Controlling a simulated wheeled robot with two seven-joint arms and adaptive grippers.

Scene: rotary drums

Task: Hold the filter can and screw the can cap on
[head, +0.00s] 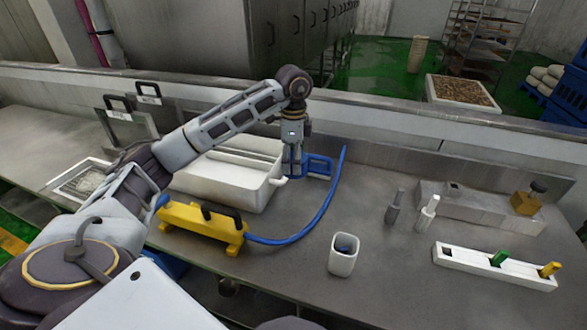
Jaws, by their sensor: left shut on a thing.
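My left arm reaches from the left across the bench, and its gripper (292,152) points down beside the right end of the white tub. The gripper is shut on a blue part (292,168) that looks like the filter can. The fingers and the arm's end hide much of it. A blue open frame (320,166) is just to its right; whether they touch I cannot tell. I cannot make out the can cap for certain. My right gripper is not in view.
A white tub (225,190) stands behind a yellow device (203,225) with a blue hose (318,222) curving right. At right are a grey block (478,205), two small upright tools (427,213) and a white rack (493,268) with coloured pegs. The middle right bench is clear.

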